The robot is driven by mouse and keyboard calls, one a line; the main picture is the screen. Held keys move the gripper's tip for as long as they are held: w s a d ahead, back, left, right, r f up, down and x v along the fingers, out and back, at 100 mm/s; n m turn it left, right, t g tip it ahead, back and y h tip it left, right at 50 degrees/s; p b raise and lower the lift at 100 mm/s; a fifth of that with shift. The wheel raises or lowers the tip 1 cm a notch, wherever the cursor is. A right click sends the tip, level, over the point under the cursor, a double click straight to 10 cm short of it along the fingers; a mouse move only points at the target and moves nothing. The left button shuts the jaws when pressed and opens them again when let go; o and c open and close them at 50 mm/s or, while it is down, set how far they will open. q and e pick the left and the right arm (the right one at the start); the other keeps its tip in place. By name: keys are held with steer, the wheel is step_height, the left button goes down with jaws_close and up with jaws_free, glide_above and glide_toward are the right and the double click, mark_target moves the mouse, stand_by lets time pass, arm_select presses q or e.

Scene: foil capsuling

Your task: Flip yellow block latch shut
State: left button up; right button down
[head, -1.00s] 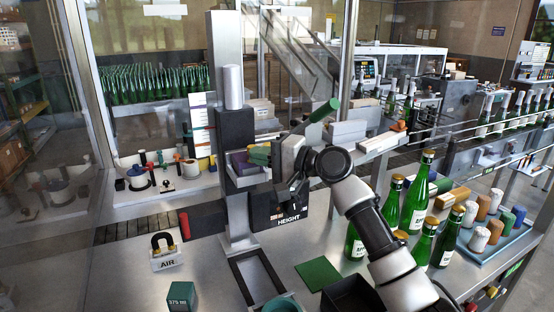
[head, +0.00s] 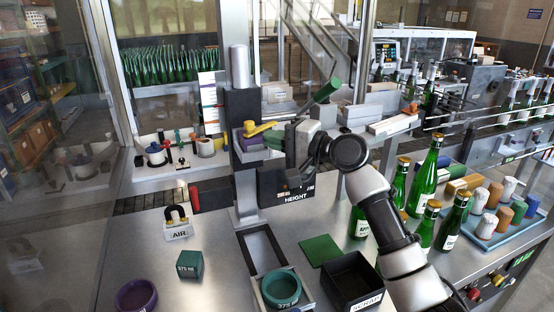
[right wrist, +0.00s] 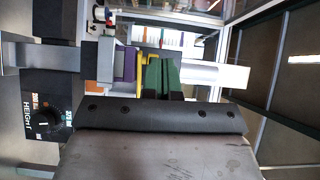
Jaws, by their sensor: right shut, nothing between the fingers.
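The yellow latch (head: 262,129) is a small lever on the column assembly, just above a purple block (head: 249,143). It lies roughly level, with a rounded end to the left. In the right wrist view the yellow piece (right wrist: 140,66) shows beside the purple block (right wrist: 125,65). My right gripper (head: 272,139) has green fingertips pressed together with nothing between them. They are right by the latch, a little below its right end in the head view. In the right wrist view the fingertips (right wrist: 161,76) partly cover the yellow piece; I cannot tell whether they touch. My left gripper is not in view.
The HEIGHT box (head: 286,190) sits below my right gripper. A green-handled lever (head: 327,91) rises above my wrist. Green bottles (head: 424,178) stand to the right. A dark bin (head: 352,279) and a green ring (head: 281,288) are in front.

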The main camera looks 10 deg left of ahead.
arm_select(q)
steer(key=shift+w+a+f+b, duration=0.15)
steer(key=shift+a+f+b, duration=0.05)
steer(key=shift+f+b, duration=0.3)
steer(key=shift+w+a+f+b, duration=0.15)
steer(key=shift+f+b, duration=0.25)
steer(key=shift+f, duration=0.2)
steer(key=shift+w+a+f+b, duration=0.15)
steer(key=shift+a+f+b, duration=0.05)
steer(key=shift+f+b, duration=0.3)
arm_select(e)
steer(key=s, duration=0.7)
steer(key=shift+s+a+f, duration=0.15)
steer(key=shift+a, duration=0.15)
